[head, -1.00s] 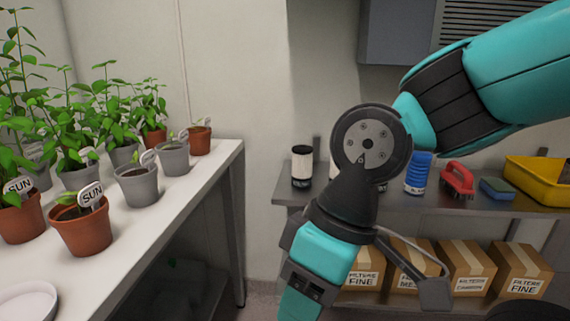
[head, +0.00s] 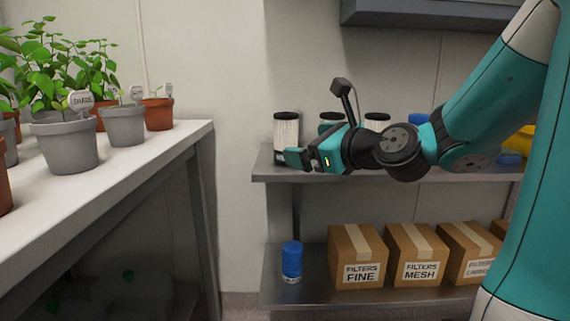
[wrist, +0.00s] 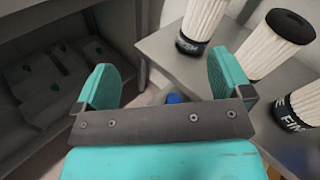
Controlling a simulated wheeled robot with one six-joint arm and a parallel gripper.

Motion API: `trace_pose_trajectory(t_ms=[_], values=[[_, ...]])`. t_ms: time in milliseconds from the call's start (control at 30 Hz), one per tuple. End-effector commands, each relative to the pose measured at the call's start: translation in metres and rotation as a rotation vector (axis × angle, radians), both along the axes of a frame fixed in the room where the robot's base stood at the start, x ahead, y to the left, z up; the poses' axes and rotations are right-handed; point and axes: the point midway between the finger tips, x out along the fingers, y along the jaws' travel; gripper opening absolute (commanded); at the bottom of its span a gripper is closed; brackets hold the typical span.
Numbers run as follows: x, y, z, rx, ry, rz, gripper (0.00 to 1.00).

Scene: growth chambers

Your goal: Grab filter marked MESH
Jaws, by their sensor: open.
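White pleated filters with black ends stand on the upper shelf. The left one (head: 286,130) is just behind my gripper (head: 297,158); another (head: 331,118) and a third (head: 377,121) stand to its right, partly hidden by my arm. In the wrist view, filters stand right of my open jaws (wrist: 165,82): one at the top (wrist: 203,20), one in the middle (wrist: 262,50), and one at the right edge (wrist: 304,103) whose label begins "FIN". Nothing is between the jaws.
Boxes on the lower shelf read FILTERS FINE (head: 358,258), FILTERS MESH (head: 415,256) and apparently FILTERS CARBON (head: 470,252). A blue-topped canister (head: 291,262) stands left of them. A plant bench (head: 150,150) is at left. A grey cabinet (head: 430,12) hangs above the shelf.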

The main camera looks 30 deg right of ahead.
Motion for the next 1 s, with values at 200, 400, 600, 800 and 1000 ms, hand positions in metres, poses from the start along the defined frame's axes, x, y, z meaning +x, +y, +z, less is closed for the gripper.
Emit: trace_pose_trajectory(t_ms=[200,400,600,800,1000], values=[[-0.004,-0.049,0.0,0.294,-0.103,-0.178,0.97],[0.018,-0.05,0.008,0.326,-0.108,-0.184,0.97],[0.034,-0.05,0.008,0.323,-0.108,-0.178,0.97],[0.048,-0.051,0.007,0.322,-0.106,-0.184,0.97],[0.064,-0.052,0.007,0.322,-0.107,-0.183,0.97]])
